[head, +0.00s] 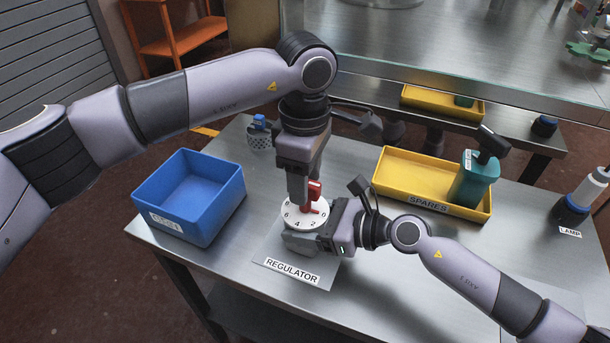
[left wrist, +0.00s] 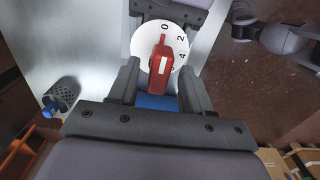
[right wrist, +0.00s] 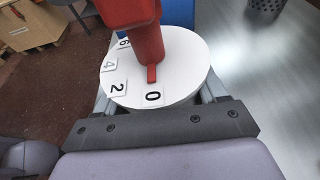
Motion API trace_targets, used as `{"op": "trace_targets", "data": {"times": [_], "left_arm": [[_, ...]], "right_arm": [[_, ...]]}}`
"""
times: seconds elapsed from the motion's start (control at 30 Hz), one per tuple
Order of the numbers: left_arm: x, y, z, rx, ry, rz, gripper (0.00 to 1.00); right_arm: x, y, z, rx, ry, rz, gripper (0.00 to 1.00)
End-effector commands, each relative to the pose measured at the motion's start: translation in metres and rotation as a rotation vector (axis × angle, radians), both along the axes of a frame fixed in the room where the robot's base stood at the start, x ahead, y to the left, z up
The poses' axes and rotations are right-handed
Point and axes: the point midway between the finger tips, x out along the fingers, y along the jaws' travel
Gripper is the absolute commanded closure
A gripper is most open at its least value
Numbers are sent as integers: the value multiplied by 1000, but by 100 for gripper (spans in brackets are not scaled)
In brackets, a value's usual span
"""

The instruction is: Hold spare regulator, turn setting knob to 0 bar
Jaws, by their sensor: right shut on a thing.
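The regulator shows a white dial (head: 293,213) with black numbers and a red knob (head: 314,189). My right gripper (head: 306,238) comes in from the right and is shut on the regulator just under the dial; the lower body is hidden. In the right wrist view the red knob (right wrist: 141,35) stands over the dial (right wrist: 185,62), its red pointer toward the 0. My left gripper (head: 302,194) points down from above. In the left wrist view its fingers stand open on either side of the red knob (left wrist: 161,68), with gaps visible; the knob tip points toward 0.
The REGULATOR label plate (head: 293,268) lies below. A blue bin (head: 238,192) stands left, a perforated grey cup (head: 259,140) behind it. A yellow SPARES tray (head: 395,163) holds a teal bottle-like item (head: 473,183) at right. A lamp (head: 572,208) stands at the right edge.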

Motion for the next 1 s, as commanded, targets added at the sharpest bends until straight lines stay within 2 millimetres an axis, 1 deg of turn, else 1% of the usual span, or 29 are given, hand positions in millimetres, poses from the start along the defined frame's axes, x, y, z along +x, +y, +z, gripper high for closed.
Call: {"op": "trace_targets", "data": {"times": [0.13,0.23,0.37,0.5,0.6,0.7,0.83,1.0], "left_arm": [[1,0,4,-1,-2,0,51],[1,0,17,-1,-5,0,51],[1,0,43,-1,-6,1,51],[0,0,74,-1,-4,0,51],[0,0,93,-1,-4,1,51],[0,0,107,0,-3,1,51],[0,0,117,0,-1,1,51],[0,0,121,-1,0,0,51]], "right_arm": [[0,-1,0,-1,0,-1,71],[0,-1,0,-1,0,-1,71],[0,-1,0,-1,-1,-1,71],[0,-1,0,-1,-1,-1,71],[0,-1,0,-1,-1,-1,71],[0,-1,0,-1,-1,-1,71],[0,-1,0,-1,-1,-1,71],[0,-1,0,-1,0,0,71]]}}
